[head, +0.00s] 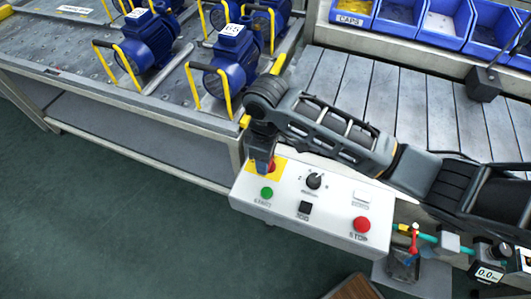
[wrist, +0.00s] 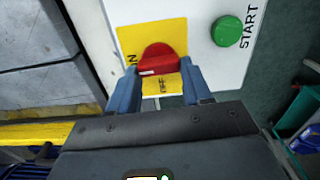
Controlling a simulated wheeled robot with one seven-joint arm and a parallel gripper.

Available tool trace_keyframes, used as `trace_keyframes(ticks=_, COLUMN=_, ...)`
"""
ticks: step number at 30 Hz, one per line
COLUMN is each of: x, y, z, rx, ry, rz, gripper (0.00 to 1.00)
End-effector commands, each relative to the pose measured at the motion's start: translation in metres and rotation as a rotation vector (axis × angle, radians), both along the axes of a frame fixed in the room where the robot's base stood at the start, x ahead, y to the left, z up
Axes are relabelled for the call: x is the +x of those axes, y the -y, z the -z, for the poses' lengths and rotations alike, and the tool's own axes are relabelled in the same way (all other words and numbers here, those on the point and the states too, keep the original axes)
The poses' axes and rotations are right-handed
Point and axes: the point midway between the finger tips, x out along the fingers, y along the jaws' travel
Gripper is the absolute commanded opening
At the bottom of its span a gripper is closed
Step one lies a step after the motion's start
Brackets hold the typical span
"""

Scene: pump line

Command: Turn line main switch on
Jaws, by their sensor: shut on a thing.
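The line main switch is a red knob (head: 271,166) on a yellow plate (head: 280,175) at the left end of a white control box (head: 325,208). In the wrist view the red knob (wrist: 160,58) sits between the two blue fingers of my gripper (wrist: 160,68), which is shut on it. In the head view my gripper (head: 264,160) reaches down onto the knob and partly hides it. The yellow plate (wrist: 135,40) shows part of a label to the left of the knob and another below it. I cannot tell which label the knob points to.
A green START button (head: 267,193) is close beside the plate. The box also carries a black selector (head: 314,181), a small black part (head: 305,208) and a red STOP button (head: 361,224). Blue pumps (head: 235,55) stand on the bench at upper left.

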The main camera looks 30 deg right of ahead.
Motion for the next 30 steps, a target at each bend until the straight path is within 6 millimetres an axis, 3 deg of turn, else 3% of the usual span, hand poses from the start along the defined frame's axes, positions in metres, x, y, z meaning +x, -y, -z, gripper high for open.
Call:
trace_keyframes(ticks=20, x=-0.0003, y=0.0017, z=0.0001, rx=-0.003, ry=-0.004, rz=0.069, gripper=0.18)
trace_keyframes(ticks=21, x=-0.0003, y=0.0017, z=0.0001, rx=-0.003, ry=-0.004, rz=0.068, gripper=0.50)
trace_keyframes(ticks=30, x=0.0001, y=0.0009, z=0.0001, rx=-0.001, ry=-0.002, rz=0.066, gripper=0.74)
